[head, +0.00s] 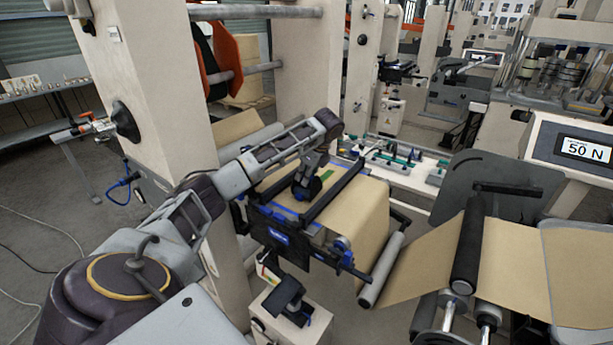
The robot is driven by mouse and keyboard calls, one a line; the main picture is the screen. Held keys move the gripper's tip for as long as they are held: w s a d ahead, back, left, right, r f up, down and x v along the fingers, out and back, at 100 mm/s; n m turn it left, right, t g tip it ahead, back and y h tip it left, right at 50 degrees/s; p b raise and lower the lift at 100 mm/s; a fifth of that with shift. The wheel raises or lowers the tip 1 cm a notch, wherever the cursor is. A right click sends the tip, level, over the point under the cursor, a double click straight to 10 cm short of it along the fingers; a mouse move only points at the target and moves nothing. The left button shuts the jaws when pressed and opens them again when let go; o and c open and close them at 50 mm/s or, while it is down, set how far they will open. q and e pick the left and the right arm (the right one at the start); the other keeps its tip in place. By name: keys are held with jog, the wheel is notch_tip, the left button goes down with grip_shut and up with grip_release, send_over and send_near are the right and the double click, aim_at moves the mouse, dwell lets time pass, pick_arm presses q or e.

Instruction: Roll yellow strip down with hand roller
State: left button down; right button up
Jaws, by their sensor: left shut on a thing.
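My left arm reaches in from the left over the splice table (275,237). My left gripper (313,163) points down and is shut on the hand roller (306,187). The roller's dark wheel is low over the tan kraft web (350,215) on the table, between two dark bars. I cannot tell whether the wheel touches the web. I cannot make out the yellow strip; the arm and roller cover part of that area. A small green patch (328,175) shows beside the roller. My right gripper is not in view.
A grey guide roller (382,270) and a black roller (467,245) carry the web at the right. A display (585,150) reads 50 N. A machine column (150,90) stands close to my left arm. A small cabinet (290,320) stands below the table.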

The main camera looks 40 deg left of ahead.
pick_arm(q)
jog(key=shift+s+d+f, duration=0.1)
jog(key=shift+s+f, duration=0.3)
jog(key=shift+s, duration=0.05)
jog(key=shift+s+r, duration=0.15)
jog(key=shift+s, duration=0.85)
jog(key=shift+s+r, duration=0.15)
jog(key=shift+s, duration=0.2)
jog(key=shift+r, duration=1.3)
jog(key=shift+w+r, duration=0.1)
jog(key=shift+r, duration=0.5)
notch_tip(320, 180, up, 4)
jog(key=shift+f, duration=0.2)
